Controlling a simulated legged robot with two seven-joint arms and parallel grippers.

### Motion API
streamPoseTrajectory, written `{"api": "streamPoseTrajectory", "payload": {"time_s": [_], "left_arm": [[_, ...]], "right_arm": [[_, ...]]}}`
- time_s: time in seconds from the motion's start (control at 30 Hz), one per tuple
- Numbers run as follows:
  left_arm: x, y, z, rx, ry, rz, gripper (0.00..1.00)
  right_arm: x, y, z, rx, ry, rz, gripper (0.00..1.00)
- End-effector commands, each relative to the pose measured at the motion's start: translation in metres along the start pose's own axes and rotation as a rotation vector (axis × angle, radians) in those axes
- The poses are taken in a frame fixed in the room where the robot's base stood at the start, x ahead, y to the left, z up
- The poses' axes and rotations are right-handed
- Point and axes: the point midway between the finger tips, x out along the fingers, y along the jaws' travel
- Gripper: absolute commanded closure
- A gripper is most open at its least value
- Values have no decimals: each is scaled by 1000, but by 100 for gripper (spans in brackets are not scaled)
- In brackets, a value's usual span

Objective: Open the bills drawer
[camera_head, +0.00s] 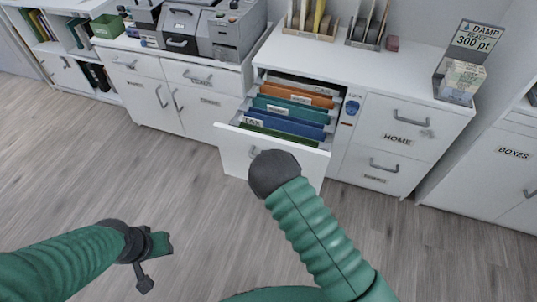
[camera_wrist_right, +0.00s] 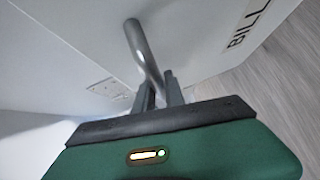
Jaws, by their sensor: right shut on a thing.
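The bills drawer (camera_head: 237,152) is pulled out of the white cabinet, with coloured hanging folders (camera_head: 290,115) showing inside. In the right wrist view its white front (camera_wrist_right: 75,45) carries a label (camera_wrist_right: 247,25) reading "BILL", partly cut off. My right gripper (camera_wrist_right: 160,90) is shut on the grey bar handle (camera_wrist_right: 140,45), which passes between its fingers. In the head view my dark right wrist hides the fingers and most of the handle. My left gripper (camera_head: 153,264) hangs over the floor at lower left, open and empty, away from the drawer.
The home drawer (camera_head: 400,115) is closed, right of the open one. A printer (camera_head: 230,30) stands on the left cabinet. A boxes cabinet (camera_head: 500,165) is at far right. The wooden floor (camera_head: 80,180) before the cabinets is clear.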

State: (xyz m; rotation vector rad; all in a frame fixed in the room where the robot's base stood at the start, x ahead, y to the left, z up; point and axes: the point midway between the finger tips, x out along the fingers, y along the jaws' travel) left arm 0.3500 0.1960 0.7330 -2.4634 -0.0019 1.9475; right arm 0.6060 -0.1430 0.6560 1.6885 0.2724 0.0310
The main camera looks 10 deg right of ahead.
Motion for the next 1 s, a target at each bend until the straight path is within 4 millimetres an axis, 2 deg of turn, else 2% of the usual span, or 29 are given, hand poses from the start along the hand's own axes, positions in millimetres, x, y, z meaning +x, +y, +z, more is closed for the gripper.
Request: {"api": "streamPoseTrajectory", "payload": {"time_s": [0.03,0.2,0.7,0.73,0.8,0.9,1.0], "left_arm": [[-1,0,0,0,0,0,64],[-2,0,-1,0,0,0,64],[-3,0,-1,0,0,0,64],[-3,0,-1,0,0,0,64],[-3,0,-1,0,0,0,64],[-3,0,-1,0,0,0,64],[-3,0,-1,0,0,0,64]], "right_arm": [[-1,-2,-9,5,15,-3,100],[-6,-3,-14,5,16,-2,100],[-8,-4,-16,4,15,-2,100],[-8,-4,-16,4,15,-2,84],[-8,-4,-16,3,13,-1,75],[-9,-3,-14,3,9,0,64],[-9,-3,-13,2,7,0,64]]}}
